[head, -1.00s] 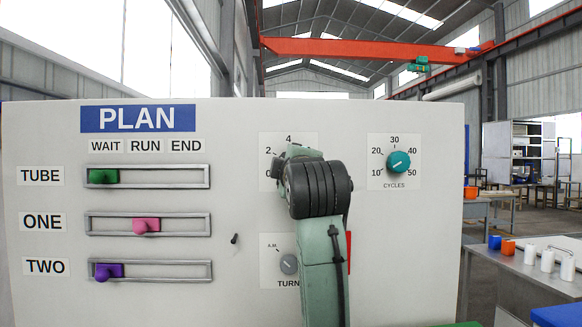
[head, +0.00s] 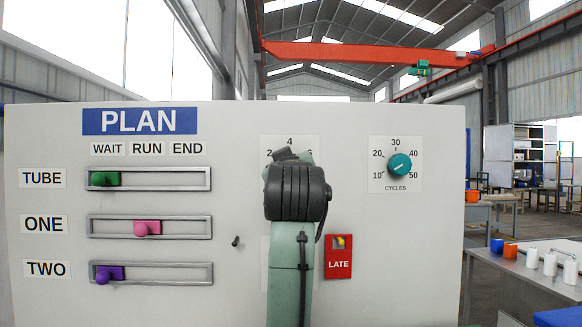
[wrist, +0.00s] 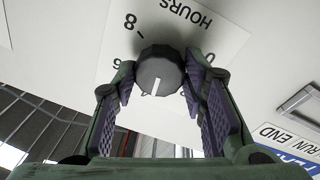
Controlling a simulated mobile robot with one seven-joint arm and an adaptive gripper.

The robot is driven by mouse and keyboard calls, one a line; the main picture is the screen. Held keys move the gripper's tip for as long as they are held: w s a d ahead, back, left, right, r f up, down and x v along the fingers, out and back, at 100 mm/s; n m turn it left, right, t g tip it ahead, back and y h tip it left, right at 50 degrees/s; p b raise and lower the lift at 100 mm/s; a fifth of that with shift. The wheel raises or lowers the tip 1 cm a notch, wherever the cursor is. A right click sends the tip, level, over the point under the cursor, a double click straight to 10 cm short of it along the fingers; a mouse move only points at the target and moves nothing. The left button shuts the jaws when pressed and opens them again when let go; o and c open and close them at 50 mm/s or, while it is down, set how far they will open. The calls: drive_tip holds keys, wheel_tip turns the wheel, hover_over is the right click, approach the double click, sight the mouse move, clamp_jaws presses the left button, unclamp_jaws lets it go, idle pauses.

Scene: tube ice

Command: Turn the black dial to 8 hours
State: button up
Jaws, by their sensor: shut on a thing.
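The black dial (wrist: 160,72) shows in the wrist view as a dark round knob with a white pointer line. The line points down in that picture, away from the "HOURS" print, and not at the "8", which is at upper left. My gripper (wrist: 158,80) is shut on the dial, with one purple ribbed pad at each side. The fingers partly cover the other numbers. In the head view my arm hides the dial; the "4" of its white scale card (head: 290,142) shows above the arm.
Left on the panel (head: 230,190) are green (head: 105,179), pink (head: 147,228) and purple (head: 109,273) sliders. A teal cycles dial (head: 400,164) is right of my arm. A red "LATE" switch (head: 338,265) sits close right of the forearm. A small dark peg (head: 236,241) is to its left.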

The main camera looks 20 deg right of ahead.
drive_tip(key=m+p, duration=0.1)
drive_tip(key=m, duration=0.7)
drive_tip(key=m+g, duration=0.1)
drive_tip(key=m, duration=0.8)
drive_tip(key=r+m+g+p, duration=0.1)
drive_tip(key=m, duration=0.7)
drive_tip(key=shift+m+y+p, duration=0.3)
drive_tip(key=o, duration=1.2)
drive_tip(key=shift+f, duration=0.15)
drive_tip(key=shift+c, duration=0.2)
drive_tip(key=v, duration=1.2)
